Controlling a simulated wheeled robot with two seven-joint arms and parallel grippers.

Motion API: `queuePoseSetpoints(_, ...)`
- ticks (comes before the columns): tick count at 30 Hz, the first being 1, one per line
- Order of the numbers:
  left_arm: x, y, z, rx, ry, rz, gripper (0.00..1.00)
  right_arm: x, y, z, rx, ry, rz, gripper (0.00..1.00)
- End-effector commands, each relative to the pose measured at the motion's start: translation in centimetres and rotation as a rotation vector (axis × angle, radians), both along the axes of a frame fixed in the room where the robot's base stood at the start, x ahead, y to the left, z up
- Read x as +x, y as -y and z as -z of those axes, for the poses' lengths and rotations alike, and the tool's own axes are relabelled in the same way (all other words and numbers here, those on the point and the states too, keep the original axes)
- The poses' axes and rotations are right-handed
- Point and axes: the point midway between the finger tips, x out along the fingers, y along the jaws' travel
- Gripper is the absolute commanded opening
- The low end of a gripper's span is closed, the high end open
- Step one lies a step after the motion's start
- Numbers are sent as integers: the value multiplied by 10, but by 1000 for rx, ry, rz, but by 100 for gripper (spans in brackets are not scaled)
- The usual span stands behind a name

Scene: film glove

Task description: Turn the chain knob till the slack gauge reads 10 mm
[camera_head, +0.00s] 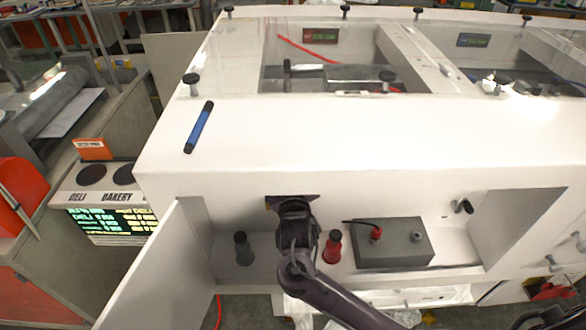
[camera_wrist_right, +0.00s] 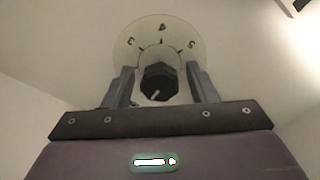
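In the right wrist view a dark faceted knob (camera_wrist_right: 158,82) with a light pointer mark sits in front of a pale round dial (camera_wrist_right: 126,45). The numbers 3, 4 and 5 show on the dial, with 4 at the top. My right gripper (camera_wrist_right: 161,86) is open, one finger on each side of the knob, with small gaps. In the head view my right gripper (camera_head: 293,205) reaches into the open compartment of the white machine (camera_head: 370,150) and hides the knob. I cannot make out a gauge reading in mm. My left gripper is not in view.
A dark bottle (camera_head: 243,250) and a red bottle (camera_head: 332,248) stand either side of my right arm. A grey box (camera_head: 395,248) with a red plug sits to the right. An open door panel (camera_head: 160,265) stands at left. A blue marker (camera_head: 199,127) lies on top.

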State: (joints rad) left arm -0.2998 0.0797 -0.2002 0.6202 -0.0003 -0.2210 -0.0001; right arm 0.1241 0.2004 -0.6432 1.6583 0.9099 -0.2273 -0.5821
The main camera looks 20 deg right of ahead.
Motion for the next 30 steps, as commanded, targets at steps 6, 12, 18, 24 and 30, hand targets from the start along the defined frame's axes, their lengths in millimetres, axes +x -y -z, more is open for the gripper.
queuePoseSetpoints(6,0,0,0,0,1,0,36,0,0,0,0,0,0,23)
queuePoseSetpoints(12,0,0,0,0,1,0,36,0,0,0,2,0,-1,11)
queuePoseSetpoints(18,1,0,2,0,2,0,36,-1,0,1,41,11,1,11)
queuePoseSetpoints(24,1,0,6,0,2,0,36,-1,0,2,146,41,2,11)
queuePoseSetpoints(30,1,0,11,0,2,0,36,0,-1,2,310,88,2,11)
